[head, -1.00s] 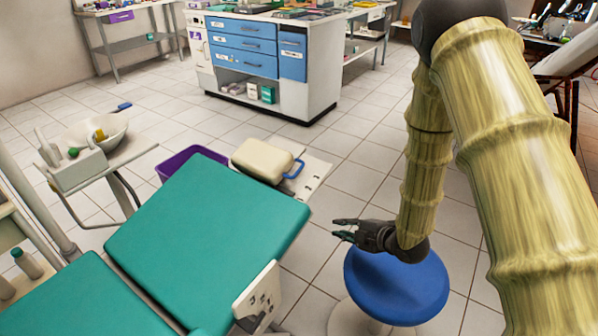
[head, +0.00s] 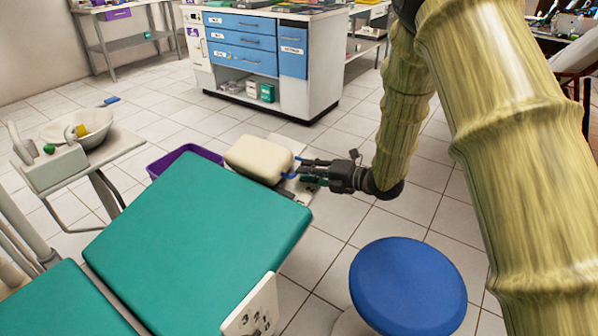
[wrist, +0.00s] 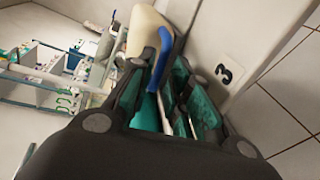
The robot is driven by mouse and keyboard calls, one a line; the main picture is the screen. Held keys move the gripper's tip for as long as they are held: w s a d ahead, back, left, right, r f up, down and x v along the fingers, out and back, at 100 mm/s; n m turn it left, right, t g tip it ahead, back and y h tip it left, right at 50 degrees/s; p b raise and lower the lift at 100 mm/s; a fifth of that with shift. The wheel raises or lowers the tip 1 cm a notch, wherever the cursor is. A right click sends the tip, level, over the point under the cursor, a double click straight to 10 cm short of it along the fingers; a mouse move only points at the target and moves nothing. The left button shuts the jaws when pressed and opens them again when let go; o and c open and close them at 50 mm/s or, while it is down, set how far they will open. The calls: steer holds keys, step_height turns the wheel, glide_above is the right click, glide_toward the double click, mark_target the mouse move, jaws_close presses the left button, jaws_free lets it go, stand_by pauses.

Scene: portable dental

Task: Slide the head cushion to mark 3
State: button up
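The cream head cushion (head: 259,158) sits on a pale rail plate at the head end of the teal chair. Its blue handle (head: 290,174) faces my gripper (head: 305,171). My gripper reaches in from the right, its fingers apart at the handle. Whether the fingers touch the handle is unclear. The other marks are mostly hidden.
The teal chair back (head: 200,235) fills the lower middle. A blue stool (head: 408,287) stands below my arm. A purple bin (head: 182,157) is behind the chair, and a basin stand (head: 75,165) is at left. Tiled floor is clear toward the cabinet (head: 268,60).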

steer(key=shift+x, duration=1.8)
jaws_close()
